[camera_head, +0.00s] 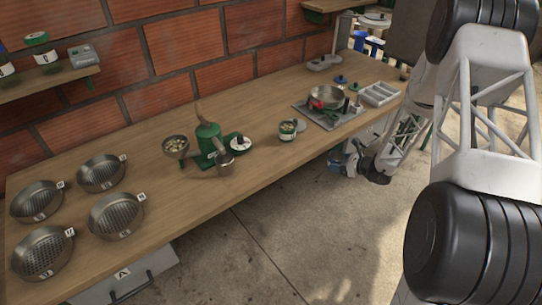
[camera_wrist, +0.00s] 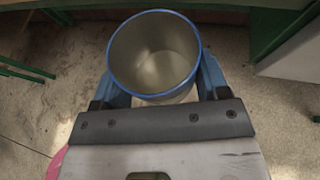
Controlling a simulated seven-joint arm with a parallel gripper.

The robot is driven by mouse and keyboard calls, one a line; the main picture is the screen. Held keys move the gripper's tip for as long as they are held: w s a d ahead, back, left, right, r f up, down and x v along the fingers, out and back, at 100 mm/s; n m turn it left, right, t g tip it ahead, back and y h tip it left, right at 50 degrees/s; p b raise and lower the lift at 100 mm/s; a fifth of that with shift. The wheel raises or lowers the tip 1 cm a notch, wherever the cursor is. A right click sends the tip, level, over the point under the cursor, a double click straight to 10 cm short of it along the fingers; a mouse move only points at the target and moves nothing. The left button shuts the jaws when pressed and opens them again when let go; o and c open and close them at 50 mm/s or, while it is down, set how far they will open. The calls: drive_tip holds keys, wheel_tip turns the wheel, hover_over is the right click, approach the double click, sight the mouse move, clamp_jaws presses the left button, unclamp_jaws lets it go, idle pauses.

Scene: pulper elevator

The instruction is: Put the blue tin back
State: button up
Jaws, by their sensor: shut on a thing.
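A tin (camera_wrist: 152,58) with a blue rim and a grey, empty inside sits between the fingers of my gripper (camera_wrist: 158,84) in the wrist view. The gripper is shut on it, with one blue finger on each side. The tin's opening faces the wrist camera and the floor lies below it. In the head view my gripper (camera_head: 345,162) is low in front of the bench's front edge, at the right part of the bench. The tin is too small and covered to make out clearly there.
The wooden bench (camera_head: 150,205) holds several numbered sieves at the left, a green pulper (camera_head: 208,140), a labelled tin (camera_head: 287,131), a pan (camera_head: 326,97) and a grey divided tray (camera_head: 379,93). Blue objects (camera_head: 368,44) stand beyond the bench's far right end. Open floor lies in front.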

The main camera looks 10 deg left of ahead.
drive_tip(key=shift+n+g, duration=0.3)
drive_tip(key=shift+g, duration=0.1)
drive_tip(key=s+a+r, duration=0.1)
drive_tip(key=r, duration=0.1)
drive_tip(key=s+a+r, duration=0.1)
drive_tip(key=s+r, duration=0.1)
drive_tip(key=s+a+r, duration=0.1)
drive_tip(key=s, duration=0.1)
drive_tip(key=shift+s+a+r, duration=0.1)
drive_tip(key=shift+a+r, duration=0.3)
drive_tip(key=s+a+r, duration=0.5)
drive_tip(key=s+a, duration=0.3)
drive_tip(key=s+a+r, duration=0.4)
drive_tip(key=s+a, duration=0.4)
drive_tip(key=s, duration=0.1)
drive_tip(key=shift+s+r, duration=0.25)
drive_tip(key=shift+r, duration=0.15)
drive_tip(key=shift+w, duration=0.1)
hover_over(274, 157)
drive_tip(key=shift+f, duration=0.75)
drive_tip(key=shift+f, duration=1.75)
